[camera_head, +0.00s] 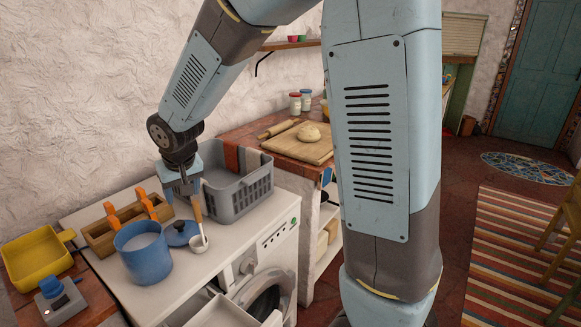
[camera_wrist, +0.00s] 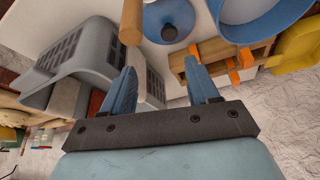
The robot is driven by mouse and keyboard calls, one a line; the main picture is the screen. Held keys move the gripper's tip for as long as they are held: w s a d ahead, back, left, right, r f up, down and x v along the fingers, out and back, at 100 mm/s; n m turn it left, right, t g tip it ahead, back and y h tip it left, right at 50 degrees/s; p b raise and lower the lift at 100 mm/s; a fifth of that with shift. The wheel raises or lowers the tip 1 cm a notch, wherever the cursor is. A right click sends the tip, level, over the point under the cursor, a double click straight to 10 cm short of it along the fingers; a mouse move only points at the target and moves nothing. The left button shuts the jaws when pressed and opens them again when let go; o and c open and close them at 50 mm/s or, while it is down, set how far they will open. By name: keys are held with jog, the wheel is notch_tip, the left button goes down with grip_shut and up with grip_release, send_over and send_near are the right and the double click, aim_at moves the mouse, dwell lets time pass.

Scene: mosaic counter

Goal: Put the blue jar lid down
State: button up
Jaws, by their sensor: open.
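My gripper (camera_head: 181,188) is above the machine top, over the area behind the lid. In the wrist view my gripper (camera_wrist: 161,62) has its two blue fingers spread, with nothing between them. The lid is beyond the fingertips, apart from them.
A ladle (camera_head: 198,221) with a wooden handle stands close right of the lid. A grey basket (camera_head: 238,197) is behind right. A wooden rack (camera_head: 100,240) with orange pieces is behind the jar. A yellow pan (camera_head: 34,262) is at far left. The machine's front right top is clear.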

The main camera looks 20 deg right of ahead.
jog(key=s+d+r+m, duration=0.1)
jog(key=s+d+r, duration=0.35)
jog(key=d, duration=0.25)
jog(key=s+d+r+m, duration=0.1)
jog(key=s+d+r, duration=0.3)
jog(key=d+r, duration=0.3)
jog(key=s+d+r, duration=0.1)
jog(key=s+d, duration=0.4)
jog(key=s, duration=0.2)
jog(key=s+d+r+m+t+h, duration=0.1)
jog(key=s+d, duration=0.3)
jog(key=s, duration=0.4)
jog(key=shift+d+r, duration=0.25)
jog(key=shift+d, duration=0.1)
